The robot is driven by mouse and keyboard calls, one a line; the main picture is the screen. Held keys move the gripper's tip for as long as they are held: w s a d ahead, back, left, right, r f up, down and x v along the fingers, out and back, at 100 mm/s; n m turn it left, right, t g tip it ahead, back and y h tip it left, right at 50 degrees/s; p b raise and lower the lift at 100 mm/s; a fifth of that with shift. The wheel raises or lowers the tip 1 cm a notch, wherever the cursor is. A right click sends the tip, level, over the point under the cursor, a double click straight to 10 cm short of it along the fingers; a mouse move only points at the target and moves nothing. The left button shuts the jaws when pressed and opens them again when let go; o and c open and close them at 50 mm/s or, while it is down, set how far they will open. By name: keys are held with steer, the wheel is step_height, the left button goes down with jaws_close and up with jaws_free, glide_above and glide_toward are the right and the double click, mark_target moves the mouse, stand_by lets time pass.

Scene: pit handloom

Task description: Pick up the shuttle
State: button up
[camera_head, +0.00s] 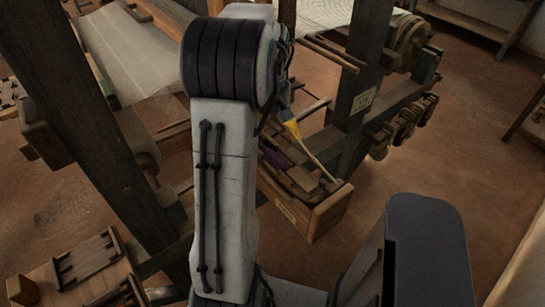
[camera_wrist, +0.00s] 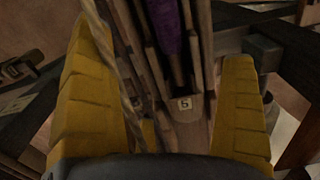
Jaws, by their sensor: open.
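The shuttle appears to be the dark wooden piece with purple thread (camera_wrist: 167,35) in its hollow, seen from close above in the wrist view. In the head view the purple (camera_head: 274,160) shows inside a wooden box, partly hidden by my arm. My gripper (camera_wrist: 178,110) is open, with one yellow finger on each side of the picture and the wood between and beyond them. One yellow finger (camera_head: 292,129) shows in the head view above the box. I cannot tell if the fingers touch the wood.
The wooden box (camera_head: 327,212) has raised walls around several wooden pieces. A pale cord (camera_wrist: 108,60) runs beside the left finger. A thick loom post (camera_head: 362,65) stands behind the box. Several hanging weights (camera_head: 405,125) are at right. Bare floor (camera_head: 480,130) lies right of them.

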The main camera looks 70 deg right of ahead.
mark_target(269, 141)
steer(key=shift+w+a+f+p, duration=0.1)
steer(key=shift+f+p, duration=0.05)
steer(key=shift+f, duration=1.05)
steer(key=shift+w+a+f+p, duration=0.1)
steer(key=shift+f+p, duration=0.05)
steer(key=shift+f, duration=1.05)
steer(key=c, duration=1.3)
steer(key=shift+r, duration=0.15)
steer(key=shift+d+r, duration=0.1)
steer(key=shift+r, duration=0.65)
steer(key=r, duration=0.2)
steer(key=shift+a+r+b, duration=0.2)
steer(key=shift+r+b, duration=0.1)
steer(key=shift+b, duration=0.05)
steer(key=shift+w+a+r+b, duration=0.75)
steer(key=shift+a+r, duration=0.35)
steer(key=shift+a, duration=0.7)
steer(key=shift+w+a+r+b, duration=0.7)
steer(key=shift+a+r, duration=0.45)
steer(key=shift+a, duration=0.6)
steer(key=shift+w+a+r+b, duration=0.55)
steer(key=shift+a+r+b, duration=0.45)
steer(key=shift+a, duration=0.8)
